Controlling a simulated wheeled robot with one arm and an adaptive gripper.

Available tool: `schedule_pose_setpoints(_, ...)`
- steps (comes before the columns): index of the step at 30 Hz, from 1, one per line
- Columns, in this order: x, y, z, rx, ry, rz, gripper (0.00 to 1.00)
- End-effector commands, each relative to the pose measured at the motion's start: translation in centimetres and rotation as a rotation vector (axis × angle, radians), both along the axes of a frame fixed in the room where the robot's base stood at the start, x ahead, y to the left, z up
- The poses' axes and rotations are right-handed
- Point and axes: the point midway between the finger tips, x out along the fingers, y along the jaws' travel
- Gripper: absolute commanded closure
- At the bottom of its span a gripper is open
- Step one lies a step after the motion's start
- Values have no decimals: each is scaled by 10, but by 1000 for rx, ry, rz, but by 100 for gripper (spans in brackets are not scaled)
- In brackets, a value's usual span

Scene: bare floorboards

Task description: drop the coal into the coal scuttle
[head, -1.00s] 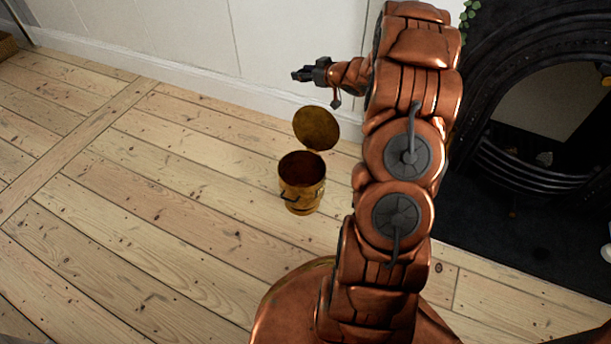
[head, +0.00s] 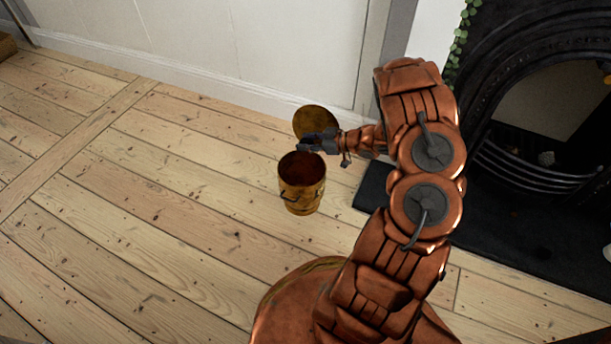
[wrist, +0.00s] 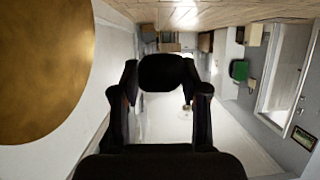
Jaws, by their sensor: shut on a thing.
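The coal scuttle (head: 303,198) is a brass bucket standing upright on the floorboards, with its round lid (head: 313,117) raised at the back. Its dark mouth faces up. My gripper (head: 308,146) is over the rear part of the mouth, in front of the lid, and hides part of it. In the wrist view the fingers are shut on the coal (wrist: 160,72), a dark rounded lump. In the head view the coal is too small and dark to make out. The lid also shows large at the left of the wrist view (wrist: 42,70).
A black fireplace (head: 480,130) with a dark hearth (head: 440,225) stands at the right. A white panelled wall (head: 230,50) runs behind the scuttle. The floorboards left of the scuttle are clear.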

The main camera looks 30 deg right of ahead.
Motion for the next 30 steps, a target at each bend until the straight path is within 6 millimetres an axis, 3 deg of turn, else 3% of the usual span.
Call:
schedule_pose_setpoints(15,0,1,-51,4,1,-1,100)
schedule_pose_setpoints(27,0,0,-55,2,1,-1,100)
schedule_pose_setpoints(28,0,0,-55,2,1,-1,53)
schedule_pose_setpoints(30,0,0,-55,2,1,-1,45)
